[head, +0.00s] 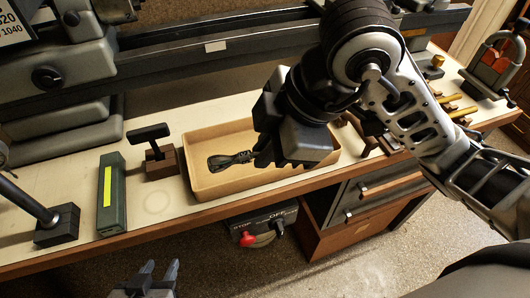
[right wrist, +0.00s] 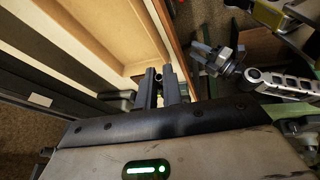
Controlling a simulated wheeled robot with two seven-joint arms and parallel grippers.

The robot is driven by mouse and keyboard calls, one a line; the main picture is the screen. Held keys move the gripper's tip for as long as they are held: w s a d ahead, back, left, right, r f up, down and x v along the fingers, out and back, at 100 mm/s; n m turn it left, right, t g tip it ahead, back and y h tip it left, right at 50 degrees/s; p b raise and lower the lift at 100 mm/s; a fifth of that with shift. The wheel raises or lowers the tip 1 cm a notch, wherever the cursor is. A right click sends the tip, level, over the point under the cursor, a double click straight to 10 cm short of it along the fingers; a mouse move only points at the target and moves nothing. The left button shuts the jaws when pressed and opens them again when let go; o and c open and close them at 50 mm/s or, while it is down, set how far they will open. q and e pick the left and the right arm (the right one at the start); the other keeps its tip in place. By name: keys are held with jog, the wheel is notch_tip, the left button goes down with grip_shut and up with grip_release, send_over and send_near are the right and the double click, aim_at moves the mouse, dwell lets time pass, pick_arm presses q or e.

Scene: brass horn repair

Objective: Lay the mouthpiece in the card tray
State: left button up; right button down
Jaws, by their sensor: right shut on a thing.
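The card tray (head: 205,187) is a shallow tan box on the bench, and its corner also shows in the right wrist view (right wrist: 152,30). My right gripper (head: 266,158) is over the right part of the tray. In the right wrist view its fingers (right wrist: 168,88) are closed around a small dark thing (right wrist: 158,74), seemingly the mouthpiece, mostly hidden. A dark, narrow-waisted shape (head: 230,160) shows at the tray's floor; I cannot tell what it is. My left gripper (head: 150,278) is low at the bottom edge, off the bench, fingers apart, seemingly empty.
A dark T-handled tool in a brown block (head: 160,160) stands left of the tray. A green box with a yellow stripe (head: 110,195) and a black-based post (head: 57,224) are further left. A lathe bed (head: 200,52) runs behind. Drawers (head: 380,190) sit below the bench.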

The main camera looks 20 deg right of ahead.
jog(key=w+d+f, duration=0.1)
jog(key=w+f, duration=0.1)
jog(key=w, duration=0.1)
jog(key=w+d+f, duration=0.1)
jog(key=w+f, duration=0.2)
jog(key=w+d+f, duration=0.1)
jog(key=w+f, duration=0.1)
jog(key=w, duration=0.1)
jog(key=shift+w+f, duration=0.15)
jog(key=shift+w, duration=0.15)
jog(key=shift+w+f, duration=0.2)
jog(key=shift+f, duration=0.1)
jog(key=f, duration=0.3)
jog(key=shift+w+d+f+p, duration=0.1)
jog(key=shift+w+p, duration=0.1)
jog(key=shift+p, duration=0.1)
jog(key=shift+f, duration=0.15)
jog(key=c, duration=1.5)
grip_release()
jog(key=shift+f, duration=0.1)
jog(key=shift+c, duration=0.2)
